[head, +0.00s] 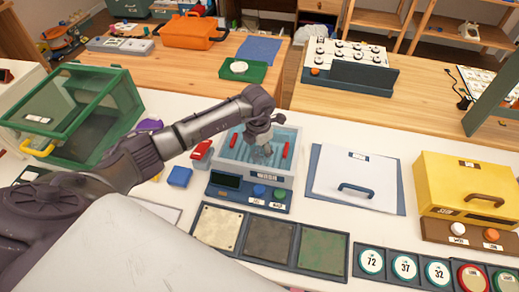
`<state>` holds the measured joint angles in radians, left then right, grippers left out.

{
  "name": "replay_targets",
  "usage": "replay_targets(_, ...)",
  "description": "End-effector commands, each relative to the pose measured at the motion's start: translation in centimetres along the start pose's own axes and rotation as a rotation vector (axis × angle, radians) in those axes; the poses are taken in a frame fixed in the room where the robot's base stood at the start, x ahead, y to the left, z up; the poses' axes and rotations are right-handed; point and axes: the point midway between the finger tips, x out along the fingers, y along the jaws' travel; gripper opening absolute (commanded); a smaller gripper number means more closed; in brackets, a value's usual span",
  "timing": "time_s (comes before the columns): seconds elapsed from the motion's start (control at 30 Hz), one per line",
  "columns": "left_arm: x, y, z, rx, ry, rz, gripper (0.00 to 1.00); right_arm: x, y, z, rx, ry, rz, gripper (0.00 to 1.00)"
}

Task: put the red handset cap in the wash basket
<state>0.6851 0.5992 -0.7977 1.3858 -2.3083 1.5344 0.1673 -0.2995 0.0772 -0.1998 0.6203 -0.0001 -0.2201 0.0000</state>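A red piece with a pale part (201,151), perhaps the handset cap, lies on the white table just left of a grey tank unit. The unit (289,183) has a blue-tinted open tray on top, which looks like the wash basket, with a red bar at its left (233,140) and another at its right (287,150). My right gripper is out of view.
A blue block (180,176) lies near the red piece. A green-framed clear box (125,105) stands at left. A white lidded panel (325,178) and a yellow box (465,180) are at right. Three square pads (270,238) and several numbered discs line the front.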

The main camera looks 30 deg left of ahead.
Motion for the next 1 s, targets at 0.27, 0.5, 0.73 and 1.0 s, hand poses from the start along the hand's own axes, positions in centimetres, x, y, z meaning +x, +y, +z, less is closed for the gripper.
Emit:
replay_targets(0.27, 0.0, 0.0, 0.0, 0.0, 0.0, 0.0, 0.78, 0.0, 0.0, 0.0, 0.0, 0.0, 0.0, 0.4)
replay_targets(0.5, -0.9, 0.1, 0.1, 0.001, -0.003, 0.001, 0.78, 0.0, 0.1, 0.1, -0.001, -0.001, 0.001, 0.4)
replay_targets(0.73, -5.4, 0.1, 0.1, 0.002, -0.006, 0.004, 0.78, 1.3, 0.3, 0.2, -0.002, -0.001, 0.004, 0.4)
replay_targets(1.0, -10.6, 0.1, 0.1, 0.0, -0.004, 0.002, 0.78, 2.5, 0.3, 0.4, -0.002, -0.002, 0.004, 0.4)
